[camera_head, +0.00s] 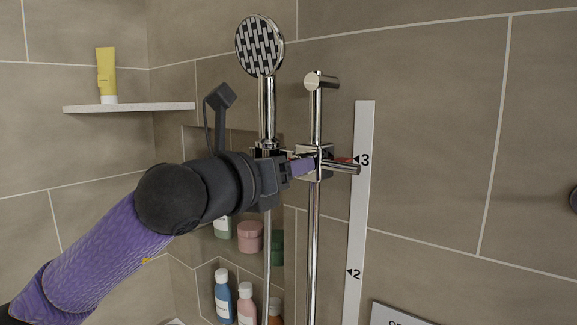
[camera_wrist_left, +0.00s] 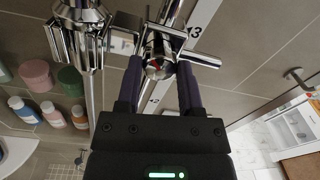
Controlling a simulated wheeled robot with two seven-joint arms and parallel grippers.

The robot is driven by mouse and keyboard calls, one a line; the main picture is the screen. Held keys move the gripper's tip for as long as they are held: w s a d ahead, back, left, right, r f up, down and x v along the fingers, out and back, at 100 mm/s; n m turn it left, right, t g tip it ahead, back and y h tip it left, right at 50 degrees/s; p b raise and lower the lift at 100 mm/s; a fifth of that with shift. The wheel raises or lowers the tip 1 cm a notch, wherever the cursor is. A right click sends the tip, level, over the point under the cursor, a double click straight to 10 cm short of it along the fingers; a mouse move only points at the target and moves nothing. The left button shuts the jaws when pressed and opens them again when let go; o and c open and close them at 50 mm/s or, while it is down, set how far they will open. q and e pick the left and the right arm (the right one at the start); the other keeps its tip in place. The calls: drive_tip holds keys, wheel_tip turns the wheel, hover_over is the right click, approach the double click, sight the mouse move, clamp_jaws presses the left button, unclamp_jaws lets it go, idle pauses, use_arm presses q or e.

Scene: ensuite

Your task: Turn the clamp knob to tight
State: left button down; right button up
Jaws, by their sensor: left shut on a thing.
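The clamp (camera_head: 322,153) is a chrome slider on the vertical rail (camera_head: 315,235), level with the mark 3 on the white scale. A short chrome bar sticks out from it to the right. In the left wrist view the round chrome clamp knob (camera_wrist_left: 160,67) sits between the two dark purple fingers of my left gripper (camera_wrist_left: 160,72). In the head view my left gripper (camera_head: 303,167) reaches the clamp from the left, shut on the knob, which it largely hides. The shower head (camera_head: 260,46) stands upright in its holder left of the rail. My right gripper is not in view.
A white scale strip (camera_head: 361,210) runs beside the rail on the tiled wall. A corner shelf (camera_head: 130,107) holds a yellow tube (camera_head: 106,75). Several bottles and jars (camera_head: 223,297) stand in a niche below my left arm. The wall right of the scale is mostly free.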

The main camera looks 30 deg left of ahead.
use_arm(q)
drive_tip(key=shift+d+m+y+b, duration=0.15)
drive_tip(key=shift+m+b, duration=0.45)
drive_tip(key=shift+m, duration=3.7)
drive_tip(key=shift+a+m+y+b, duration=0.15)
drive_tip(key=shift+m+b, duration=0.45)
drive_tip(key=shift+m, duration=3.7)
drive_tip(key=shift+d, duration=0.15)
drive_tip(key=shift+c, duration=1.2)
unclamp_jaws()
drive_tip(key=shift+s, duration=0.15)
